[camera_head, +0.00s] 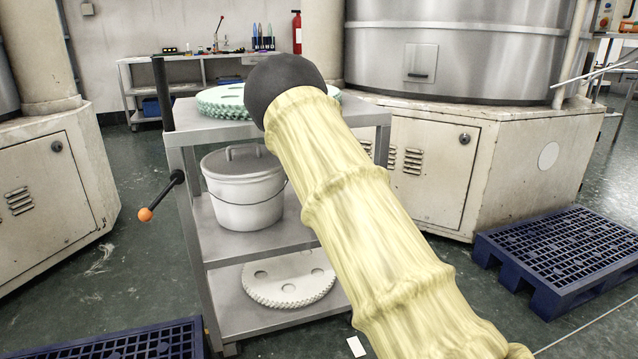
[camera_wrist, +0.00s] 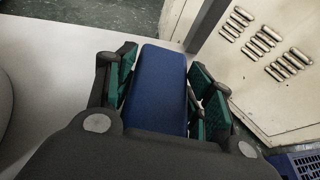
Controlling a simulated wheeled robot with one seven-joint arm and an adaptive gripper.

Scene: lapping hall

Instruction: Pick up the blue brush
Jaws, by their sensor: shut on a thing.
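My gripper (camera_wrist: 163,88) shows in the wrist view, with its green-padded fingers on either side of the blue brush (camera_wrist: 157,72). It is shut on the brush. Only a plain blue block-like part shows; any bristles are hidden. A pale grey shelf (camera_wrist: 55,60) lies behind it, and I cannot tell whether the brush touches it. In the head view my pale-sleeved arm reaches toward the grey trolley (camera_head: 186,135) and covers its right part. The gripper and the brush are hidden there.
The trolley holds greenish toothed discs (camera_head: 218,103) on top, a lidded white bucket (camera_head: 243,190) on the middle shelf and a pale toothed disc (camera_head: 285,283) below. A vented cabinet (camera_head: 430,205) stands behind. Blue pallets (camera_head: 560,250) lie at right and lower left.

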